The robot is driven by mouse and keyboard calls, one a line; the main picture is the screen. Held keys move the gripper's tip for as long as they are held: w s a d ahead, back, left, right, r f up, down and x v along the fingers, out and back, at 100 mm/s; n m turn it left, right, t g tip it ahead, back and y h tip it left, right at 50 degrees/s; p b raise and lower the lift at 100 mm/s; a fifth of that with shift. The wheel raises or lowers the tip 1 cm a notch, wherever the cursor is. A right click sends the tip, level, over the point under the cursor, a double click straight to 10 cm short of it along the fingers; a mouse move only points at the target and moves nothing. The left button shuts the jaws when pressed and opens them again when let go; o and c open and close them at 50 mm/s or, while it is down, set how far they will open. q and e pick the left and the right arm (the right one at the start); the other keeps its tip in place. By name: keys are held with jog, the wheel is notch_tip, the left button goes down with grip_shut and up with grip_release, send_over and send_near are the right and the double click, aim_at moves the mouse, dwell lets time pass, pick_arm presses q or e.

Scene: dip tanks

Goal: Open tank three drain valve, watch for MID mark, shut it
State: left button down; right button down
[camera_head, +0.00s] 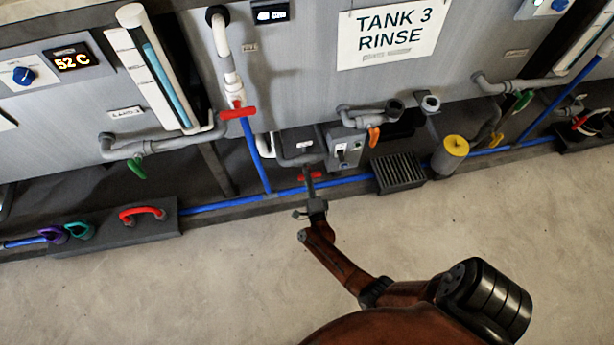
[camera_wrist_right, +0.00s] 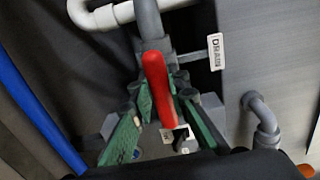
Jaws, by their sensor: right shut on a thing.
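The drain valve under the TANK 3 RINSE sign (camera_head: 391,33) has a red lever handle (camera_head: 304,176). In the right wrist view the red handle (camera_wrist_right: 157,88) lies between the green finger pads, below a grey pipe, beside a tag reading DRAIN (camera_wrist_right: 215,52). My right gripper (camera_head: 313,192) is shut on this handle. In the head view the handle looks crosswise to its pipe. A sight gauge (camera_head: 157,70) with a blue column and marks stands left of the sign; I cannot read its marks. My left gripper is not in view.
A red-handled valve (camera_head: 238,112) sits on the white pipe above left. A grey switch box (camera_head: 345,147) is close on the right, with a floor grate (camera_head: 398,172) and yellow-topped canister (camera_head: 456,146) beyond. A blue pipe (camera_head: 225,205) runs along the floor edge. The floor in front is clear.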

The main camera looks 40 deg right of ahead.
jog(key=c, duration=2.1)
grip_release()
jog(key=shift+w+a, duration=0.1)
jog(key=shift+a, duration=0.05)
jog(key=shift+o, duration=1.3)
jog(key=v, duration=0.7)
jog(key=shift+s, duration=0.3)
